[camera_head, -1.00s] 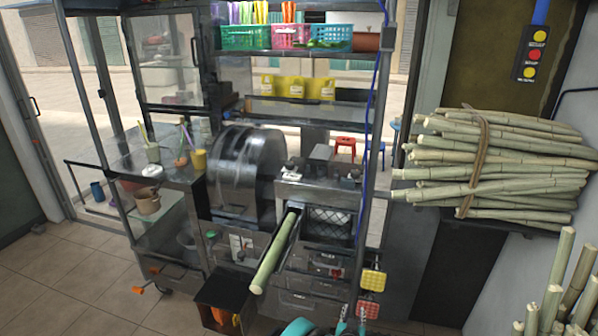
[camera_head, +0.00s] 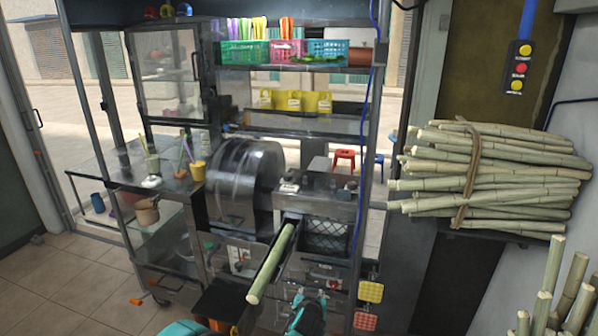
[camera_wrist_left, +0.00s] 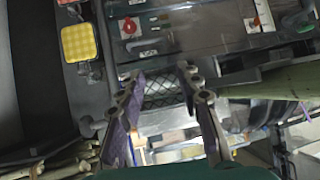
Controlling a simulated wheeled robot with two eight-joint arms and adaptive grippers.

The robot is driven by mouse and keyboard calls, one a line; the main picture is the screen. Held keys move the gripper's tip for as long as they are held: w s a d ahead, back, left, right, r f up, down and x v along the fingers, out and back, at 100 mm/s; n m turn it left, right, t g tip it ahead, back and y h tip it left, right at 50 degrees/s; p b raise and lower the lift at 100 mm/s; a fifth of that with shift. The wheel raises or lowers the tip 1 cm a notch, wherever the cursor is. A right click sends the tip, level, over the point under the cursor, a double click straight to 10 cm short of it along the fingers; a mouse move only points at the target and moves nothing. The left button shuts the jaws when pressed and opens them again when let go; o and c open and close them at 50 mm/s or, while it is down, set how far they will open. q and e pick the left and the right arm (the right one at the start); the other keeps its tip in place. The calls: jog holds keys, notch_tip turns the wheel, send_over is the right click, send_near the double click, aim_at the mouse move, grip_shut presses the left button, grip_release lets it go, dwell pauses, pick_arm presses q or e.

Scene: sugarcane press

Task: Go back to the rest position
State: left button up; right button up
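My left gripper (camera_head: 309,297) is low in the head view, in front of the press and just right of the cane in the chute. In the left wrist view its two fingers (camera_wrist_left: 160,80) stand apart with nothing between them, so it is open and empty. A peeled green sugarcane stalk (camera_head: 272,264) lies tilted in the metal chute of the press (camera_head: 318,207); a green stalk (camera_wrist_left: 285,88) also shows at the right of the wrist view. My right gripper is not in view.
A bundle of cane (camera_head: 490,180) lies on a shelf at right, with upright stalks (camera_head: 550,295) below it. A yellow pad (camera_head: 370,292) and a red pad (camera_head: 364,321) hang beside the press. A glass cart (camera_head: 160,225) stands left.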

pick_arm(q)
jog(key=s+a+r+n+g+y, duration=0.1)
jog(key=s+a+r, duration=0.4)
jog(key=s+a, duration=0.25)
jog(key=s+a+r+g, duration=0.1)
jog(key=s+a+r, duration=0.45)
jog(key=a, duration=0.25)
jog(key=s+a+f+g, duration=0.1)
jog(key=s+a, duration=0.2)
jog(key=s, duration=0.6)
jog(key=s+a+f+g, duration=0.1)
jog(key=s+a, duration=0.2)
jog(key=s, duration=0.6)
jog(key=shift+n, duration=0.3)
jog(key=shift+f, duration=0.1)
